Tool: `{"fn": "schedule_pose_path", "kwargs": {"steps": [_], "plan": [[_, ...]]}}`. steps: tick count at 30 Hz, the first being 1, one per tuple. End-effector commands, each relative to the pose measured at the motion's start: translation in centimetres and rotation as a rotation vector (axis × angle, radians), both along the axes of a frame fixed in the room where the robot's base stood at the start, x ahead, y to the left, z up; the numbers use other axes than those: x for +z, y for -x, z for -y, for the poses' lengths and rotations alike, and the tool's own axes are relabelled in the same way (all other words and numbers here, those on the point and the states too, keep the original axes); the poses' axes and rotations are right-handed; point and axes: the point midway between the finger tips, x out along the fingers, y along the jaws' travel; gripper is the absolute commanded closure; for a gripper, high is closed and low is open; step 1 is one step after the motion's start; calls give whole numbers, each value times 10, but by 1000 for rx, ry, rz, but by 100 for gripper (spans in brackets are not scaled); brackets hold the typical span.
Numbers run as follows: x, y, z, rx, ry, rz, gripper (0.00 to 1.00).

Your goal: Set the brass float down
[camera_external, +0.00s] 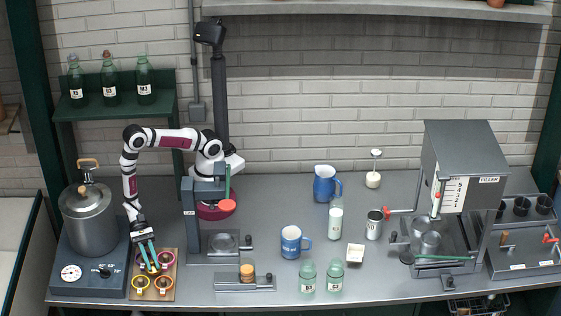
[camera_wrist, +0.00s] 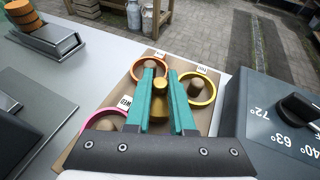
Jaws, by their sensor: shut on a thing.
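My gripper (camera_wrist: 160,78) has two teal fingers shut on the brass float (camera_wrist: 159,91), a small gold-coloured piece. In the external view my gripper (camera_external: 151,261) points down over the left part of the bench, above a wooden board (camera_external: 154,298). The wrist view shows the float between the fingers, among coloured rings on the board. An orange ring (camera_wrist: 136,68) lies beyond the float, a yellow ring (camera_wrist: 212,88) to the right and a pink ring (camera_wrist: 89,122) to the left. Whether the float touches the board cannot be told. My fingers hide part of the board.
A steel churn (camera_external: 90,225) on a dark base with a dial stands close left of the board. Mugs, bottles and a filler machine (camera_external: 460,170) stand farther right. The bench edge is just in front.

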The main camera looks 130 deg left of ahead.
Motion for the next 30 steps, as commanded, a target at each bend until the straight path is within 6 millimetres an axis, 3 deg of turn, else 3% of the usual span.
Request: {"fn": "schedule_pose_path", "kwargs": {"steps": [3,13,14,19,27,30], "plan": [[-13,0,0,1,0,0,100],[-16,0,0,0,1,0,100],[-16,0,0,0,1,0,77],[-16,0,0,0,1,0,49],[-12,0,0,1,2,-1,49],[-6,16,-4,-5,2,-1,49]]}}
